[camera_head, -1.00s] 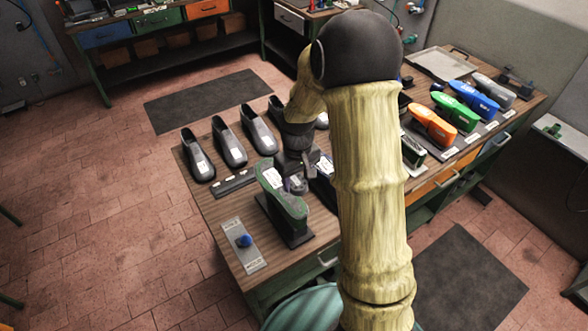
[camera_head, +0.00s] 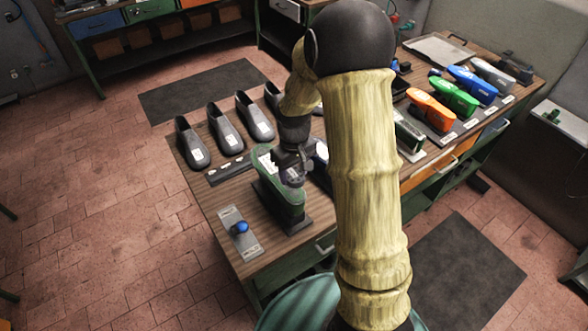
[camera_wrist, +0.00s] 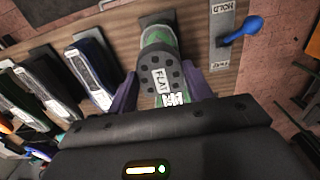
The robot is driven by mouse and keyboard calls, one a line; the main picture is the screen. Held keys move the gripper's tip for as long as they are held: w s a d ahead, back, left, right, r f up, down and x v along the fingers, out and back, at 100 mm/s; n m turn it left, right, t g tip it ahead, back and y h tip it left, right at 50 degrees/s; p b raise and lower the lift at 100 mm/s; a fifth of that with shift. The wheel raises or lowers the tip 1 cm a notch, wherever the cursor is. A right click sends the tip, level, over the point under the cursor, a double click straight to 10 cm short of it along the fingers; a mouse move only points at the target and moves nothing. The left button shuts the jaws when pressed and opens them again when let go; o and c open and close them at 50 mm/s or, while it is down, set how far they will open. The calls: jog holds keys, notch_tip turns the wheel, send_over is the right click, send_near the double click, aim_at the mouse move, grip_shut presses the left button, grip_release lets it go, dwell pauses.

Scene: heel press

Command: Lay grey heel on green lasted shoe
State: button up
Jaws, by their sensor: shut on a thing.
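The green lasted shoe (camera_head: 288,207) stands sole up on a dark stand at the front of the workbench. It also shows in the wrist view (camera_wrist: 155,35), partly covered. My gripper (camera_head: 291,172) is over the shoe. It is shut on the grey heel (camera_wrist: 156,68), a dark studded piece with a label reading FLAT. In the wrist view the two purple-grey fingers of my gripper (camera_wrist: 164,92) flank the heel, which overlaps the green sole. I cannot tell whether heel and sole touch. In the head view the heel is mostly hidden by my gripper.
A HOLD plate with a blue-knobbed lever (camera_head: 240,227) lies at the bench's front left corner. Several dark shoes (camera_head: 226,130) stand along the left edge. Orange (camera_head: 430,109), green and blue shoes stand at the right. A dark shoe (camera_wrist: 92,73) stands beside the green one.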

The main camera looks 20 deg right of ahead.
jog(key=shift+f+b, duration=1.6)
jog(key=shift+f, duration=1.05)
jog(key=shift+f+b, duration=0.4)
jog(key=shift+f, duration=0.15)
jog(key=o, duration=1.1)
jog(key=shift+r, duration=0.15)
notch_tip(320, 180, up, 17)
jog(key=b, duration=0.3)
jog(key=shift+r, duration=0.1)
